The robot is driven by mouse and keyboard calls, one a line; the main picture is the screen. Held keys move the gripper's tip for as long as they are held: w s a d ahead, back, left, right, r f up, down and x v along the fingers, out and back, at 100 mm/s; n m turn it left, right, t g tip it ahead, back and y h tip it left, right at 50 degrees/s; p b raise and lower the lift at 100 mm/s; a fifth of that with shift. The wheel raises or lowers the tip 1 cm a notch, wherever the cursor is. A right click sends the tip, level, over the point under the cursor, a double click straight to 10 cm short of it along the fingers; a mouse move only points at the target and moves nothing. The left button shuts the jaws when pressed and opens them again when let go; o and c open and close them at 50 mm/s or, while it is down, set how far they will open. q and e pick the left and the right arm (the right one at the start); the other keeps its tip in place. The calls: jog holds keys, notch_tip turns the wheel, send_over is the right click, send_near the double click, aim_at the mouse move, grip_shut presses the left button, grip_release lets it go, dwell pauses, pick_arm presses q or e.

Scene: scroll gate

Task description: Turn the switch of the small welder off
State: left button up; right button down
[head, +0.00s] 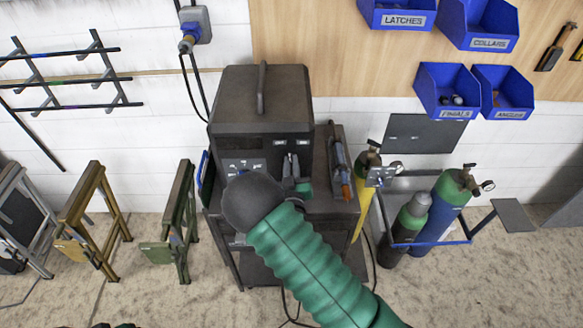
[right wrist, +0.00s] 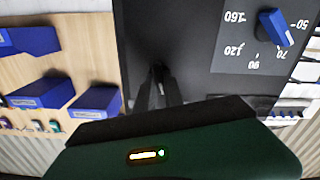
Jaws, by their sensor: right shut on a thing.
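The welder (head: 262,100) is a dark box with a top handle, standing on a cart. Its front panel has two small white labels at the right, too small to read. My right gripper (head: 291,166) is at the panel just below these labels, its narrow fingers closed together against the front. In the right wrist view the fingers (right wrist: 160,88) also meet at the dark panel. They hide the switch, which I take to be between them. A blue dial knob (right wrist: 273,28) with numbers around it sits beside the fingers, apart from them. My left gripper does not show.
A torch (head: 341,170) lies on the cart at the welder's right. Gas cylinders (head: 440,205) stand further right. Folding stands (head: 172,215) are at the left. Blue bins (head: 447,90) hang on the wall. A cable runs down from a wall socket (head: 195,22).

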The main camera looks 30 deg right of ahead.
jog(key=n, duration=0.1)
jog(key=n+b, duration=0.1)
jog(key=n, duration=0.3)
jog(key=shift+a+f, duration=0.2)
jog(key=shift+f, duration=0.15)
dwell(0.3)
jog(key=c, duration=1.5)
grip_release()
jog(key=shift+r, duration=0.1)
jog(key=shift+o, duration=0.2)
jog(key=shift+r, duration=0.1)
